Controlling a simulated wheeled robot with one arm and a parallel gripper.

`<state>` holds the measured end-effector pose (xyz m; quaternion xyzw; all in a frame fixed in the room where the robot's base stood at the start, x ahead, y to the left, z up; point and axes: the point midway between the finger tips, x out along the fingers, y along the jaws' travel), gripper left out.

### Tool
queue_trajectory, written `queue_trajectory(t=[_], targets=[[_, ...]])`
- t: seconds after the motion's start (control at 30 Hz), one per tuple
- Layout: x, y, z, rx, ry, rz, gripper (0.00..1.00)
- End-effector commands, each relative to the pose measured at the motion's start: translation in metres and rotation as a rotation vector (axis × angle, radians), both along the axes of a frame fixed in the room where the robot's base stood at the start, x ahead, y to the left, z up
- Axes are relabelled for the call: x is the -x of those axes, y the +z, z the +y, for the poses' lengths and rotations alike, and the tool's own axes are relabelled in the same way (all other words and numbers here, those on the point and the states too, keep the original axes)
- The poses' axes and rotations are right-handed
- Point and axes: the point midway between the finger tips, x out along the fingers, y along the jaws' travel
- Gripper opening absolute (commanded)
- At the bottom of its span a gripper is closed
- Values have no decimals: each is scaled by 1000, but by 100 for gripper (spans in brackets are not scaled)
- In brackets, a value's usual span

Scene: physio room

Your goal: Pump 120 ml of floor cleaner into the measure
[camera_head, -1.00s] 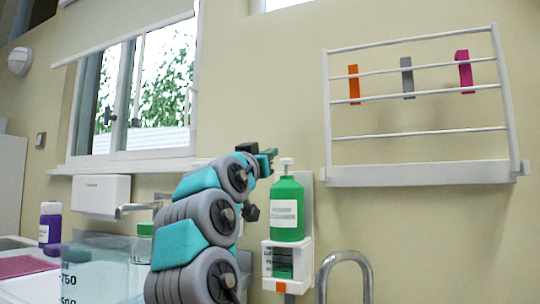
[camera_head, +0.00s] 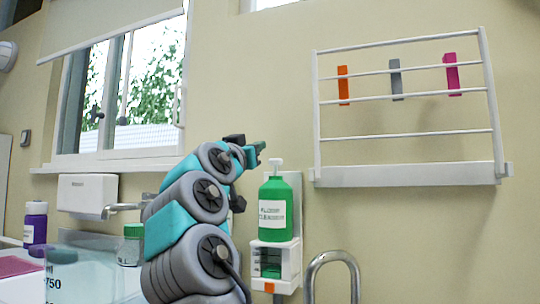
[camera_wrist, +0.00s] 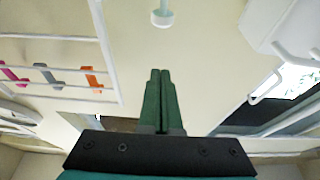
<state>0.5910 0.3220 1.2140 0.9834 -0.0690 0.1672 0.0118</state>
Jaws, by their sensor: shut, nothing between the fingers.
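A green floor cleaner bottle (camera_head: 275,207) with a white label stands upright in a white wall holder. Its white pump head (camera_head: 276,163) is on top and also shows in the wrist view (camera_wrist: 162,17), beyond my fingertips. My gripper (camera_head: 259,146) is shut and empty, just left of and slightly above the pump head, apart from it in the picture. The two green fingers lie together in the wrist view (camera_wrist: 160,74). A clear jug (camera_head: 85,270) with a 750 mark stands at lower left, partly cut off by the frame and partly behind my arm.
A white wall rack (camera_head: 400,175) with orange, grey and pink clips hangs at right. A purple bottle (camera_head: 35,225), a green-capped jar (camera_head: 131,245) and a white dispenser (camera_head: 88,193) are at left. The wall between bottle and rack is bare.

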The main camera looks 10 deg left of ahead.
Motion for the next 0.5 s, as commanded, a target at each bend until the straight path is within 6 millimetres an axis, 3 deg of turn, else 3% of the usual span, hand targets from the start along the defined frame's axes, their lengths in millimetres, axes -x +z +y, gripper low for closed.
queue_trajectory(t=[0.23, 0.5], targets=[[-11, 6, -1, -1, 0, 0, 0], [-48, 20, -6, 1, 0, 3, 0]])
